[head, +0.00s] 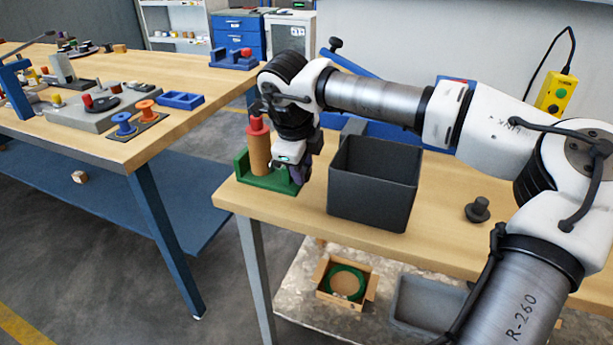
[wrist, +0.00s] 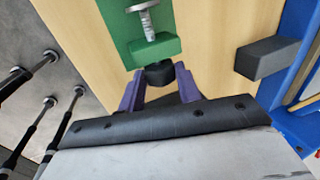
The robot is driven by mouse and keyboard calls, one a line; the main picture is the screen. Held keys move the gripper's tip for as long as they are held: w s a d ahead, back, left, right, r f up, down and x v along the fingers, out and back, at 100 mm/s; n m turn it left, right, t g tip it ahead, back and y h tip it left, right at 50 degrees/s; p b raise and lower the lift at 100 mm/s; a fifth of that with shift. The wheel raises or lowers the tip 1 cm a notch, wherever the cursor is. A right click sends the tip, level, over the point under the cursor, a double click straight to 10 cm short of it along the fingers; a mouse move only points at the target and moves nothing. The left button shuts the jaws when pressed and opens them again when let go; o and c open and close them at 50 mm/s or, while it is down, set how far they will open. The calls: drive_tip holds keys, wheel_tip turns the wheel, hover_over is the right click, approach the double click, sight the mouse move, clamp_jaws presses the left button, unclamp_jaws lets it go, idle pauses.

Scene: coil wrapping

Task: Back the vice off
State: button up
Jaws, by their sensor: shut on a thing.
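The green vice (head: 267,183) sits at the left end of the near bench. A brown cylinder (head: 260,155) with a red top (head: 257,126) stands upright in it. In the wrist view I see the vice's green end block (wrist: 155,50), its silver screw (wrist: 147,22) and a black knob (wrist: 158,74) on the outer side of the block. My gripper (head: 299,176) is at the right end of the vice. Its purple fingers are shut on the knob in the wrist view (wrist: 160,84). The knob is hidden in the head view, and the cylinder is not visible in the wrist view.
A dark open bin (head: 372,190) stands close to the right of my gripper. A small black knobbed part (head: 478,209) lies farther right on the bench. Another bench (head: 165,128) with blue and orange spools is at left, across a gap.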

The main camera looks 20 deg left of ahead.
drive_tip(key=f+t+b, duration=0.1)
drive_tip(key=b, duration=0.2)
drive_tip(key=shift+s, duration=0.15)
drive_tip(key=t+b, duration=0.2)
drive_tip(key=b, duration=0.1)
drive_tip(key=shift+s+r, duration=0.1)
drive_tip(key=shift+s, duration=0.05)
drive_tip(key=shift+r+b, duration=0.3)
drive_tip(key=o, duration=0.6)
drive_tip(key=shift+a, duration=0.1)
